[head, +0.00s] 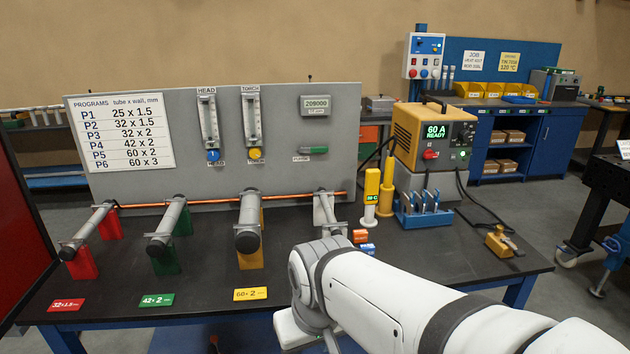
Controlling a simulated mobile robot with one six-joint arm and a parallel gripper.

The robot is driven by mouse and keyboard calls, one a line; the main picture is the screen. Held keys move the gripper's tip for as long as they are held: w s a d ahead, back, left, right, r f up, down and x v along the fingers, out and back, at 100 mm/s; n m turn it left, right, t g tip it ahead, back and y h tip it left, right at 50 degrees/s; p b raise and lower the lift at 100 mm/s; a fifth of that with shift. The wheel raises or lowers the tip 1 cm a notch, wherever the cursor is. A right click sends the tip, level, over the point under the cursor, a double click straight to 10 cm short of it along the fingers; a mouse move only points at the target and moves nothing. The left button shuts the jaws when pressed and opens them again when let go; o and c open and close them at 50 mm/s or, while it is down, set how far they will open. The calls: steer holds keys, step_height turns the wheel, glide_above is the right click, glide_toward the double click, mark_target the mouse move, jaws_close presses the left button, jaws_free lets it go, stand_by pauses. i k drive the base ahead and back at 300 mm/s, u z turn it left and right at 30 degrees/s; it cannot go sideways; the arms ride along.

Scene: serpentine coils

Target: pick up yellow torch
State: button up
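No thing in view is clearly marked as the yellow torch. A slim upright yellow tool with a green display and a white lower end (371,190) stands on the dark bench, left of the power unit. My white arm crosses the lower right of the head view, in front of the bench. Its end runs off the bottom edge, so my gripper's fingers are out of sight.
A yellow power unit (434,137) with trailing black cables stands behind a blue tool rack (424,216). Several tubes on coloured stands fill the bench's left, before a grey gauge panel (280,170). Small orange and blue blocks lie near my arm. The bench's front right is bare.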

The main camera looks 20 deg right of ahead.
mark_target(387, 186)
steer(key=u, duration=2.25)
steer(key=k, duration=0.55)
steer(key=z, duration=2.7)
steer(key=i, duration=1.05)
